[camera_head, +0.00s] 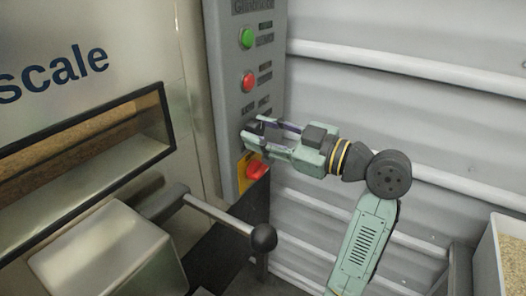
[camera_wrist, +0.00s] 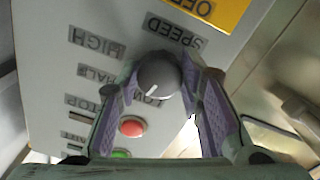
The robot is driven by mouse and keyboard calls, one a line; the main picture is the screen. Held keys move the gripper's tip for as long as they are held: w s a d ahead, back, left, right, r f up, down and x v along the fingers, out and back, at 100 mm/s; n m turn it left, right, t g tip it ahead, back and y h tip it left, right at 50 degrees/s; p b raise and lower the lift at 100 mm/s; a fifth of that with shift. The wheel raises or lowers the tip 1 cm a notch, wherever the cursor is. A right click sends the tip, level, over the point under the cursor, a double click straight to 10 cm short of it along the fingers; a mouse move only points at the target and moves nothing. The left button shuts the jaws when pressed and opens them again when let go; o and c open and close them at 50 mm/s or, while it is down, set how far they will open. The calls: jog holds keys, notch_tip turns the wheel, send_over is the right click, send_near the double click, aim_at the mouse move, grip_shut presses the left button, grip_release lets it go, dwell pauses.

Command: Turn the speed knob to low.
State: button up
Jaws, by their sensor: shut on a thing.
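The speed knob (camera_wrist: 158,75) is a grey round dial with a short white pointer line, on the grey control panel (camera_wrist: 60,45). The wrist view shows the panel upside down, with SPEED above the knob, HIGH and HALF to its left and LOW partly covered just below it. The pointer line is toward the lower side of the knob in that view; its exact setting is hard to tell. My gripper (camera_head: 257,130) is shut on the knob, with a purple pad on either side. In the head view the gripper hides the knob.
A green button (camera_head: 247,39) and a red button (camera_head: 249,82) are above my gripper; a red switch on yellow (camera_head: 257,170) is just below. A lever with a black ball (camera_head: 263,237) sticks out lower down. A ribbed wall (camera_head: 400,80) is behind my arm.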

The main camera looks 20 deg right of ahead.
jog(key=shift+f+n+b, duration=0.1)
jog(key=shift+n+b, duration=1.4)
jog(key=shift+b, duration=0.25)
jog(key=o, duration=1.2)
jog(key=shift+c, duration=0.2)
jog(key=shift+d, duration=0.1)
jog(key=v, duration=1.2)
